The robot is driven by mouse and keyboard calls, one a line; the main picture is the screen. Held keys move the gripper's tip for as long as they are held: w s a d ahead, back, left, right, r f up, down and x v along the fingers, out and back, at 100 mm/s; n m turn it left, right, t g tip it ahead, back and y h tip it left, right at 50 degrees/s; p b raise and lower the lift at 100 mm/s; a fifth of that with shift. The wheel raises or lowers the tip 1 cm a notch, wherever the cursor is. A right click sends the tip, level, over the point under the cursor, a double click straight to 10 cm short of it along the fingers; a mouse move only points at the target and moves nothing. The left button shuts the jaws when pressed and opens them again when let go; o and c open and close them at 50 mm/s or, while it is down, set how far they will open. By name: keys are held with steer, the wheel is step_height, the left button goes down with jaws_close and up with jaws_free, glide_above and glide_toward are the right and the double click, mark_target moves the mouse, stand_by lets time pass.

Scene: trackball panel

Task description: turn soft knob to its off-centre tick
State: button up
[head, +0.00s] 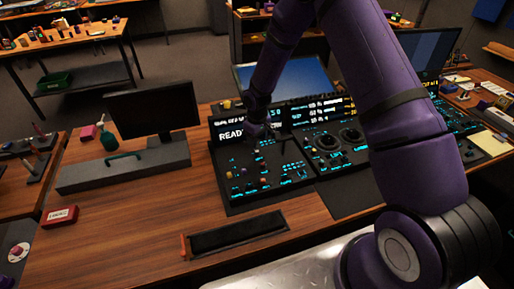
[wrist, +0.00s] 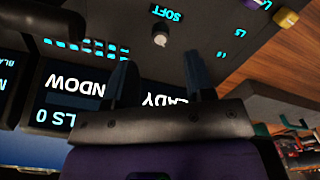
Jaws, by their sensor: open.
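The soft knob (wrist: 160,39) is a small pale round knob on the dark panel in the wrist view, beside the glowing label SOFT, which appears upside down. My gripper (wrist: 160,72) is open, its two dark fingers apart, with nothing between them. The knob lies just beyond the fingertips, roughly in line with the gap. I see no contact. In the head view my gripper (head: 258,131) hangs over the back of the left console panel (head: 236,198), and I cannot pick out the soft knob there. The knob's pointer and tick marks are too small to read.
A lit display (head: 232,133) stands behind the panel, close to my gripper. Other knobs, including a yellow one (wrist: 286,17), sit nearby. A second panel with trackballs (head: 335,150) is to the right. A black tray (head: 237,233) lies in front on the wooden desk.

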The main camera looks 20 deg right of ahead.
steer(key=shift+r, duration=2.35)
step_height(320, 180, up, 16)
steer(key=r+m+t, duration=0.1)
glide_above(257, 151)
steer(key=s+d, duration=0.3)
steer(key=s, duration=0.1)
steer(key=s+d+r+m+t, duration=0.1)
steer(key=s+d+r+m, duration=0.1)
steer(key=s+r, duration=0.8)
steer(key=s+d+r+m+t, duration=0.1)
steer(key=s+r, duration=0.5)
steer(key=s, duration=0.5)
steer(key=s+r+m+t, duration=0.2)
steer(key=s+r, duration=0.4)
steer(key=s, duration=0.6)
steer(key=shift+s+d+r, duration=0.15)
steer(key=shift+s+d, duration=0.15)
steer(key=shift+d, duration=0.1)
